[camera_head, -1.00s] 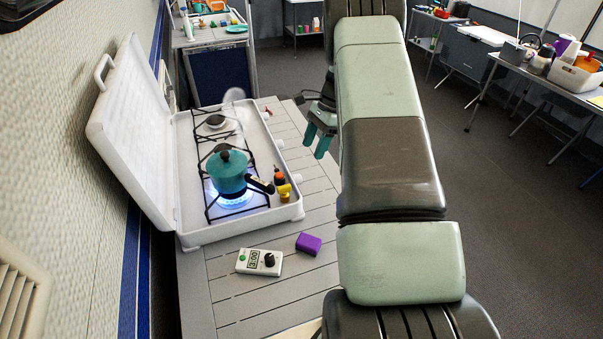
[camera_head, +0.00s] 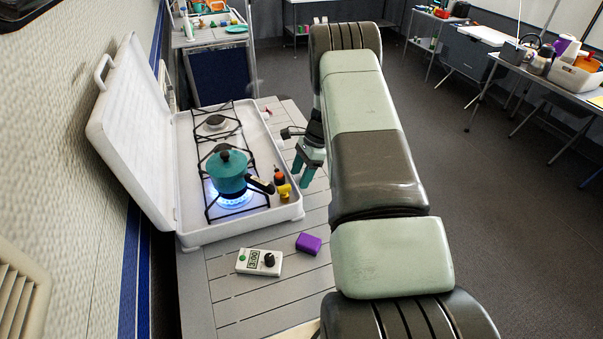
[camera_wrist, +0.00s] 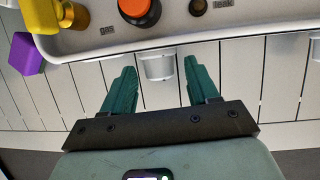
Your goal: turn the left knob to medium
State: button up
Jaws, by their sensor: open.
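A white knob (camera_wrist: 157,66) sticks out from the front wall of the white camp stove (camera_head: 235,226). It is the one nearest the yellow fitting, and in the wrist view it lies between and just beyond my teal fingertips. My gripper (camera_head: 301,172) is open beside the stove's front wall, with no visible contact with the knob. In the head view the fingers mostly hide this knob. A second white knob (camera_wrist: 315,46) shows at the right edge of the wrist view. The knob's angle is hard to read. A blue flame (camera_head: 234,200) burns under the teal pot (camera_head: 227,171).
A yellow fitting (camera_head: 284,190) and an orange-and-black piece (camera_wrist: 139,10) sit inside the stove's near right corner. A purple block (camera_head: 308,243) and a white timer (camera_head: 258,262) reading 3:00 lie on the slatted table (camera_head: 235,300). The stove's lid (camera_head: 130,130) stands open.

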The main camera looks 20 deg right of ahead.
jog(key=c, duration=1)
jog(key=shift+c, duration=0.2)
jog(key=shift+s, duration=0.1)
jog(key=t, duration=0.4)
jog(key=shift+s+d+n, duration=0.1)
jog(key=shift+s+n, duration=0.3)
jog(key=shift+s+f+n+t, duration=0.15)
jog(key=shift+n+t, duration=0.25)
jog(key=shift+t, duration=1.2)
jog(key=o, duration=1)
jog(key=shift+o, duration=0.2)
